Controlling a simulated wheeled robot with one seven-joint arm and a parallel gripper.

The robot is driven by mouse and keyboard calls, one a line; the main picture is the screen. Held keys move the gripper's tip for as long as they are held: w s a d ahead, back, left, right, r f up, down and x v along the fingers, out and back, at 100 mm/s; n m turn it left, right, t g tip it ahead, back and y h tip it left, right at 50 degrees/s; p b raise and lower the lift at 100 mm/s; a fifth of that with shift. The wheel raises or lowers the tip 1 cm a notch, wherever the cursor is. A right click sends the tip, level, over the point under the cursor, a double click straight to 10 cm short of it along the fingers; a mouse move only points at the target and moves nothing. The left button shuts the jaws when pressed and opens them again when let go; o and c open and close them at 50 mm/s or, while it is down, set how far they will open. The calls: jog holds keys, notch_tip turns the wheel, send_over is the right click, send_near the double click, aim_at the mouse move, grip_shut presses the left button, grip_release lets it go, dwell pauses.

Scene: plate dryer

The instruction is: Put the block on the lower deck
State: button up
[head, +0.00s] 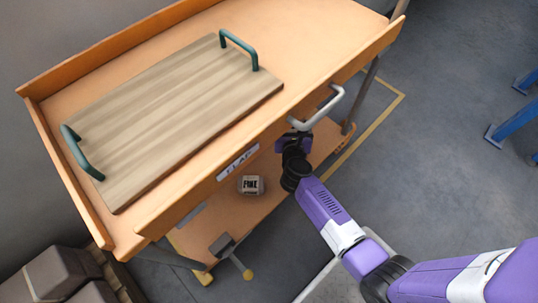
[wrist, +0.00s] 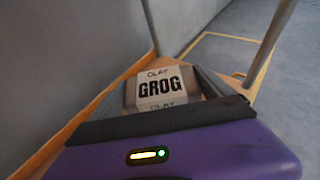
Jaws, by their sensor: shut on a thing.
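A pale block marked CLAY and GROG (wrist: 160,92) sits between the grey fingers of my gripper (wrist: 168,78) in the wrist view, and the gripper is shut on it. In the head view my gripper (head: 288,143) reaches in under the edge of the cart's top, beside the right part of the orange lower deck (head: 215,228). The held block is hidden there. In the wrist view the deck's orange surface lies around and beyond the block. I cannot tell whether the block touches it.
The upper deck (head: 290,30) carries a wooden board (head: 170,110) with green handles. A pale cart handle (head: 318,108) juts out just above my gripper. Open floor lies to the right.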

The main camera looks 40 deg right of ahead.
notch_tip(320, 180, down, 18)
jog(key=b, duration=1.2)
jog(key=shift+f, duration=0.1)
jog(key=shift+f, duration=0.15)
jog(key=o, duration=1.8)
